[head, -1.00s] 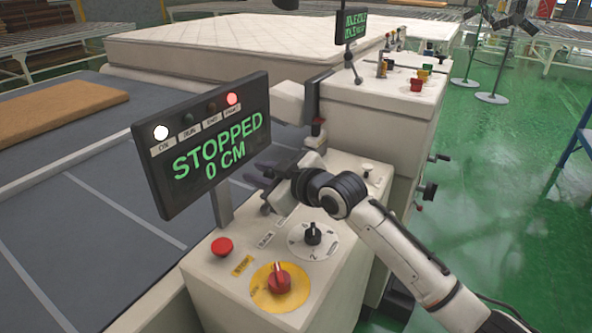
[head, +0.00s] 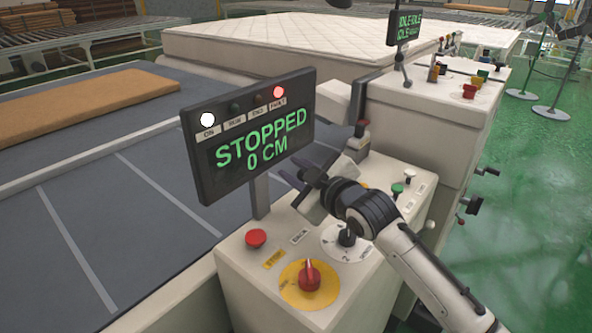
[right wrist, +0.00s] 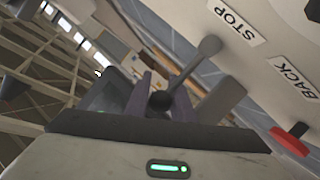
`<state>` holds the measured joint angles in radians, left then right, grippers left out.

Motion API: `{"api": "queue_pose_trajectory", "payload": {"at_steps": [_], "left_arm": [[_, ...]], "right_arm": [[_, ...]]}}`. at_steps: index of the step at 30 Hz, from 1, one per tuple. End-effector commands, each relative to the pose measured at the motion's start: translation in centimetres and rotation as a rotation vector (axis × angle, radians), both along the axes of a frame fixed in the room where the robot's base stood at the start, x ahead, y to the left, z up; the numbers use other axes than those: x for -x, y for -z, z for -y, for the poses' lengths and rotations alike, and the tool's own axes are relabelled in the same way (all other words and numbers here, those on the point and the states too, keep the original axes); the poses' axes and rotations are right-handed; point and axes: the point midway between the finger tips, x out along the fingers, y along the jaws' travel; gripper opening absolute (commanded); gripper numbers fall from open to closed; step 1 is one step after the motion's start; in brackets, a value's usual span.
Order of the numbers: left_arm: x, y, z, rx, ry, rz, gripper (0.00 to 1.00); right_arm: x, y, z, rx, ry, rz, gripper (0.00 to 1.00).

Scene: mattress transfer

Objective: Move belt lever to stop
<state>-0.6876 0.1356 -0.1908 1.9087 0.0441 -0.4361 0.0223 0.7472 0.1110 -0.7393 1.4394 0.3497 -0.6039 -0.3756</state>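The belt lever (right wrist: 185,72) shows in the right wrist view as a grey rod with a dark knob, beside the STOP label (right wrist: 238,22). The BACK label (right wrist: 296,78) is further right. My right gripper (right wrist: 161,92) has its two dark purple fingers on either side of the knob. Whether they press on it I cannot tell. In the head view my right gripper (head: 308,178) is over the back of the control console (head: 285,225), and hides the lever. My left gripper is not in view.
A display (head: 250,135) reading STOPPED 0 CM stands at the console's left edge. A red button (head: 256,238), a red knob on a yellow disc (head: 310,275) and a black dial (head: 347,236) are close to my right arm. A taller cabinet (head: 420,120) stands behind.

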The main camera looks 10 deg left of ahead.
Motion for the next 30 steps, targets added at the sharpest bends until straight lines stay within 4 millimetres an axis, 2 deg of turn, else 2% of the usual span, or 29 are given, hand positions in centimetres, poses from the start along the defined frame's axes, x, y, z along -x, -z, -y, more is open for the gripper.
{"api": "queue_pose_trajectory", "payload": {"at_steps": [1, 3, 16, 30], "left_arm": [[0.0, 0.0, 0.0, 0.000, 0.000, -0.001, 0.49], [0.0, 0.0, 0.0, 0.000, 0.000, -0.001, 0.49], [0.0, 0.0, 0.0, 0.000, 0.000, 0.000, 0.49], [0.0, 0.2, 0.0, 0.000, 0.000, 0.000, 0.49]], "right_arm": [[-0.1, -0.1, 0.1, 0.000, 0.001, 0.002, 0.31], [-0.1, -0.1, 0.1, 0.000, 0.002, 0.001, 0.40], [0.7, -0.2, 0.6, -0.002, 0.001, 0.000, 0.40], [6.7, -1.9, 5.0, -0.001, 0.002, 0.000, 0.40]]}}
